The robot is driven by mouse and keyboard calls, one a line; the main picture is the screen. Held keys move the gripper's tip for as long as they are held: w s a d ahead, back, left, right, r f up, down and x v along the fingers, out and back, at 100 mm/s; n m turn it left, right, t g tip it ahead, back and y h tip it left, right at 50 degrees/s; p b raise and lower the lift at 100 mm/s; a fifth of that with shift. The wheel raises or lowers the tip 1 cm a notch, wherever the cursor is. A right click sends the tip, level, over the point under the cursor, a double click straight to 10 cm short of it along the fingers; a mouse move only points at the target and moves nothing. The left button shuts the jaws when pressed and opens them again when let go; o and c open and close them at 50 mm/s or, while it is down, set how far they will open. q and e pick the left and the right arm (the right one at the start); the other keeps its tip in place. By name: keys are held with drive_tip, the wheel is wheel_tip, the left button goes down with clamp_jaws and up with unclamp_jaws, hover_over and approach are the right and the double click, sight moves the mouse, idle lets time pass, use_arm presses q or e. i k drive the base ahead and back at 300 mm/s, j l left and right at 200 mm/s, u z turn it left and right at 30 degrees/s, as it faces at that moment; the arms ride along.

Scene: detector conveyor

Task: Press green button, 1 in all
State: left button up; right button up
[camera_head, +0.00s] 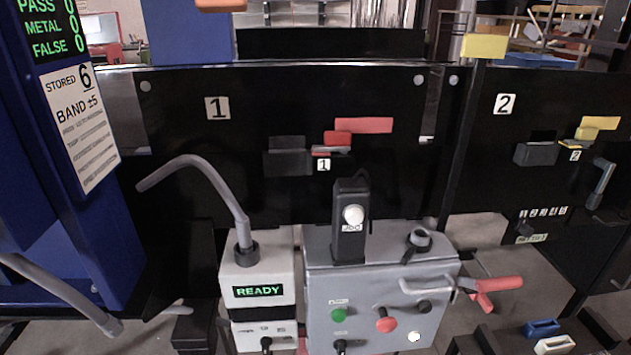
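The green button (338,315) is a small round button on the sloped front of a grey control box (318,287), at the lower middle of the head view. A red mushroom-shaped button (386,320) is to its right, with a black knob (424,307) beyond. A black knob (340,345) is below the green button. Nothing covers the green button. I cannot make out either of my grippers in this view.
A white box (258,272) reading READY, with a curved grey tube (207,171), stands left of the control box. A black post with a white knob (353,214) rises behind the buttons. A red-handled lever (492,291) sticks out right. A blue panel (45,235) fills the left.

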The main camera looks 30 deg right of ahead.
sight(338, 316)
drive_tip(key=l+z, duration=0.1)
drive_tip(key=z, duration=0.85)
drive_tip(key=l+z, duration=0.15)
drive_tip(key=z, duration=0.35)
